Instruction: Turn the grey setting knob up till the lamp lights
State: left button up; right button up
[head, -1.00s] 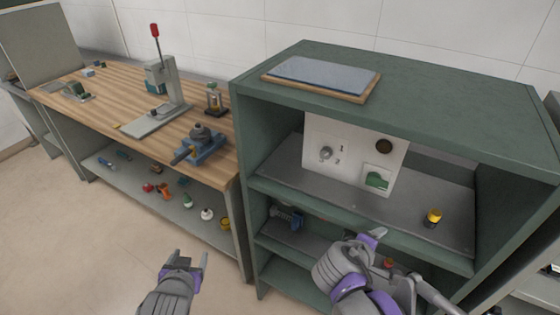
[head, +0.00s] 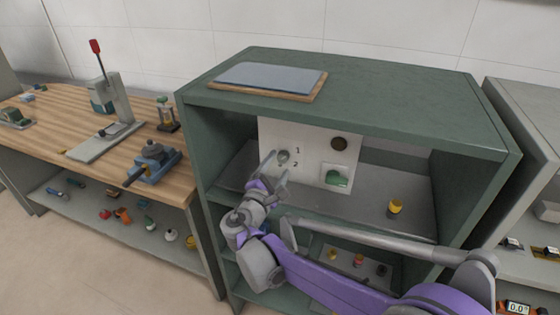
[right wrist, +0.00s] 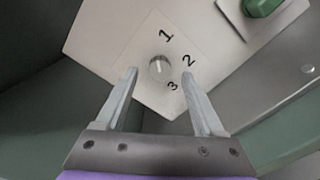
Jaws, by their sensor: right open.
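The grey setting knob (head: 283,156) sits on a white panel (head: 272,134) inside the green cabinet. In the right wrist view the knob (right wrist: 158,67) has a pale mark, with the numbers 1, 2 and 3 around it; which number it points to is hard to tell. My right gripper (head: 278,165) is open in front of the knob. In the right wrist view its fingers (right wrist: 159,76) stand either side just below the knob, apparently apart from it. A dark round fitting (head: 339,143), perhaps the lamp, looks unlit. My left gripper is out of view.
A green switch-like part (head: 337,178) is on the panel, right of the knob. A yellow-topped item (head: 395,206) stands on the same shelf (head: 370,213). The green cabinet's (head: 400,112) side walls and top enclose the panel. A wooden workbench (head: 55,125) stands left.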

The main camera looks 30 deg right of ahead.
aim_at(283, 157)
jog(key=shift+x, duration=1.4)
grip_shut()
